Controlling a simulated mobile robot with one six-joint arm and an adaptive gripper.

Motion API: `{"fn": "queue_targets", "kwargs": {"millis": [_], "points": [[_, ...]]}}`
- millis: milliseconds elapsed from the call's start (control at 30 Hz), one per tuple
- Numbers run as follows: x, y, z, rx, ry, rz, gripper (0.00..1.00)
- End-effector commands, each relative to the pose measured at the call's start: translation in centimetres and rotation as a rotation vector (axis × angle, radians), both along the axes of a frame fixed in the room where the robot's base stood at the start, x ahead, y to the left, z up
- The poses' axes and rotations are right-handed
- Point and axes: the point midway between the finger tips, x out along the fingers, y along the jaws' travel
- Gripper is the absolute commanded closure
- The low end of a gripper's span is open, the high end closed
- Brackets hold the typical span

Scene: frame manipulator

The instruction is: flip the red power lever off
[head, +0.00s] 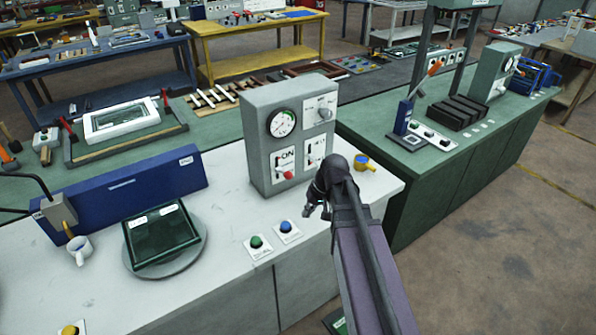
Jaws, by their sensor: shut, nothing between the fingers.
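A grey control box (262,140) stands on the white bench, with a round gauge (281,123) at its upper left. Below the gauge, a white plate marked "ON" carries a lever with a red knob (288,175), and the knob sits low on the plate. A second small lever plate (315,152) is to its right, partly hidden by my arm. My gripper (317,209) is shut and empty, in front of the box, to the right of the red knob, lower in the picture and apart from it.
A green button (256,241) and a blue button (285,226) lie on the bench in front of the box.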

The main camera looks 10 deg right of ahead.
Motion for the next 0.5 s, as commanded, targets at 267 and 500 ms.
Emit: {"fn": "queue_targets", "kwargs": {"millis": [267, 500], "points": [[6.9, -3.0, 1.6, 0.249, -0.113, -0.029, 1.0], [12.0, -6.8, 4.0, 0.446, -0.242, -0.061, 1.0]]}}
